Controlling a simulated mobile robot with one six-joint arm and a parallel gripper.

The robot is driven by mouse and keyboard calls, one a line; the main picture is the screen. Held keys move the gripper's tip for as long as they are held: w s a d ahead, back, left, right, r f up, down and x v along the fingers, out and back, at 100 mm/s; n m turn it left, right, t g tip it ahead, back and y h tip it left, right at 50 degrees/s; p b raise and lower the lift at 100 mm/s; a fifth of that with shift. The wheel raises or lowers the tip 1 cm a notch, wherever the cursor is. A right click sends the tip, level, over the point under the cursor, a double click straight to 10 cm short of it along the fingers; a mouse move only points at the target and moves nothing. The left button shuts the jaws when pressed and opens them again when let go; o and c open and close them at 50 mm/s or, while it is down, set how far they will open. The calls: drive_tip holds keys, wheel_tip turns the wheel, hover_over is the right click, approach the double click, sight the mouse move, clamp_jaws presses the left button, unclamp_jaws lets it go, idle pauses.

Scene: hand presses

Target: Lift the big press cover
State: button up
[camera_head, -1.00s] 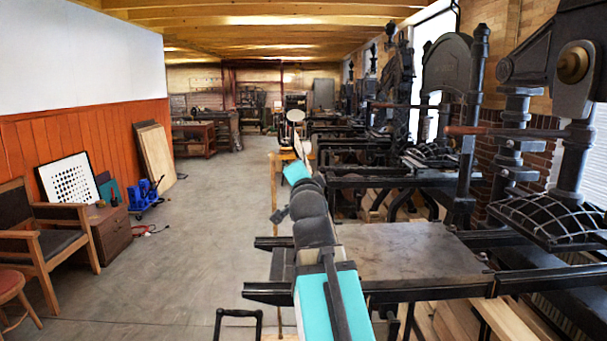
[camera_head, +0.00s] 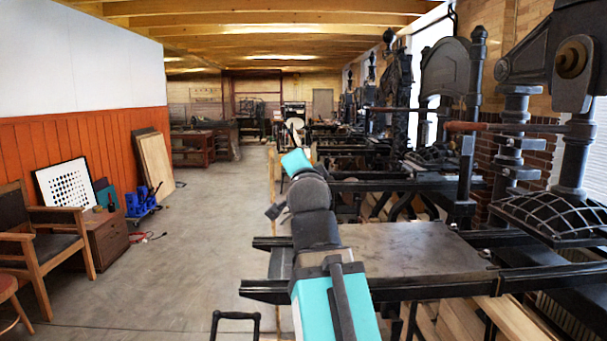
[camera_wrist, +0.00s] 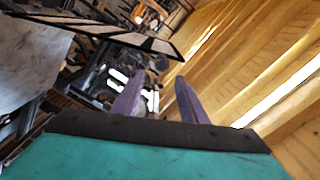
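The nearest hand press stands at right in the head view, with a flat dark bed plate (camera_head: 410,252) on black rails. I cannot tell for sure which part is the big cover; a dark arched panel (camera_head: 446,68) stands upright on a press further back. In the wrist view, a black-edged frame with pale stripes (camera_wrist: 120,34) crosses the upper left, beyond the fingers. My gripper (camera_wrist: 160,78) has its two purplish fingers apart, with nothing visibly held between them.
More presses line the right side into the distance. A latticed dark frame (camera_head: 560,214) is at the right edge. Wooden chair (camera_head: 48,240), small cabinet (camera_head: 107,235) and leaning boards (camera_head: 155,165) stand along the left wall. The concrete floor (camera_head: 195,260) between is clear.

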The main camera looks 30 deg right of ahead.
drive_tip(key=shift+b+v, duration=1.45)
drive_tip(key=shift+v, duration=0.25)
